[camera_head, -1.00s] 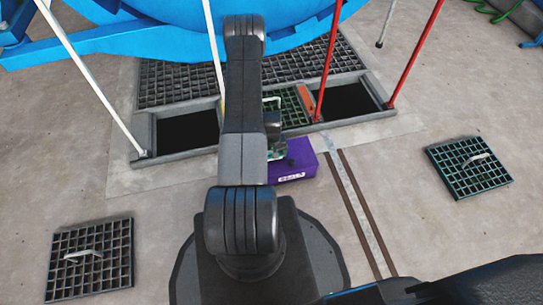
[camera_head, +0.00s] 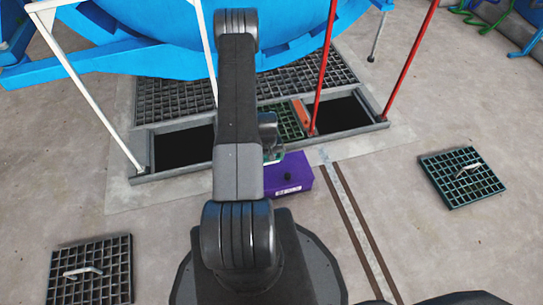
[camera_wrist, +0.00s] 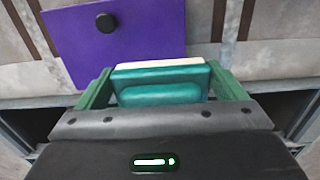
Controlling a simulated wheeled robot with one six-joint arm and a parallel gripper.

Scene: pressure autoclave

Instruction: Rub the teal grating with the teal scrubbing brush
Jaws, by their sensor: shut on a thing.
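My gripper (camera_wrist: 162,92) is shut on the teal scrubbing brush (camera_wrist: 160,94), which sits between its two green fingers in the wrist view. A cream strip, apparently the bristles, runs along the brush's far edge. In the head view my arm hides most of the gripper, and only a small part shows beside the purple box. A dark teal grating (camera_head: 462,178) with a pale handle lies on the floor at the right, well apart from the gripper. Another green grating (camera_head: 289,121) is set in the pit frame between two dark openings, partly hidden by my arm.
A purple box (camera_head: 295,172) with a black knob stands before the pit; it also shows in the wrist view (camera_wrist: 150,35). Open pits (camera_head: 343,113) flank the middle grating. Red and white poles rise there. A dark grey grating (camera_head: 92,283) lies lower left. Floor at right is mostly clear.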

